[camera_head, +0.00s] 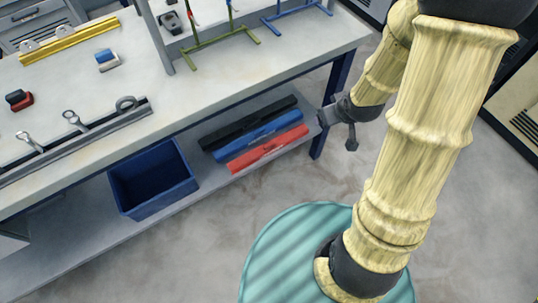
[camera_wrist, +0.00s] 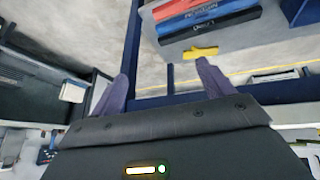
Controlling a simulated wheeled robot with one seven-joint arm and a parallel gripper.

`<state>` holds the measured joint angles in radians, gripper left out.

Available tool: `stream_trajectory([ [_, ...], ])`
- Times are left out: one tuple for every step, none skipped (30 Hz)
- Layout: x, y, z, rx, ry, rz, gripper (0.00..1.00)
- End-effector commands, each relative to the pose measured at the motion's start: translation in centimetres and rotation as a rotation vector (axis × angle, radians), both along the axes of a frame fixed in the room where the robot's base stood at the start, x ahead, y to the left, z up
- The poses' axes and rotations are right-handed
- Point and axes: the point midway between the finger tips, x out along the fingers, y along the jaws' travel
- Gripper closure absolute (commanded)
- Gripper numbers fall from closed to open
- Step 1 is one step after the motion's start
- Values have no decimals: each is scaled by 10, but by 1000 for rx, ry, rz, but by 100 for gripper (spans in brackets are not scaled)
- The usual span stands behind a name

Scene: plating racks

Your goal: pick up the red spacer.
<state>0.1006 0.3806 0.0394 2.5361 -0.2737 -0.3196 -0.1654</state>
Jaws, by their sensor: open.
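A small red part (camera_head: 191,14), possibly the red spacer, shows on a green wire rack (camera_head: 220,38) at the back of the bench. It is at the top edge of the head view and too small to be sure of. No red spacer can be made out in the wrist view. My gripper (camera_head: 334,129) is off the right end of the bench, below its top and well away from the rack. In the wrist view my gripper (camera_wrist: 165,84) shows two separated purple fingers with nothing between them. It is open and empty.
A bench top (camera_head: 100,150) holds a blue rack (camera_head: 297,14), a yellow rail (camera_head: 68,42), a red-and-black block (camera_head: 18,100) and a grey rail of tools (camera_head: 75,138). The lower shelf carries a blue bin (camera_head: 152,180) and red (camera_head: 267,149), blue and black cases. The bench leg (camera_head: 331,105) is near my gripper.

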Motion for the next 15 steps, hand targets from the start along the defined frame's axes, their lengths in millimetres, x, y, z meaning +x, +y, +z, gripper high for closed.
stream_trajectory([
  [4,2,-34,4,-16,26,20],
  [7,3,-45,7,-30,42,20],
  [11,6,-59,12,-49,64,20],
  [14,7,-69,16,-64,80,20],
  [17,9,-80,20,-78,97,20],
  [20,11,-94,27,-96,117,20],
  [22,13,-105,33,-111,134,20],
  [25,15,-115,38,-126,149,20],
  [27,18,-129,47,-145,169,20],
  [29,20,-139,54,-160,184,20],
  [31,22,-149,62,-175,197,20],
  [33,26,-163,73,-195,218,20],
  [34,28,-173,81,-211,230,20],
  [36,30,-183,90,-226,242,20],
  [37,33,-196,104,-247,258,20],
])
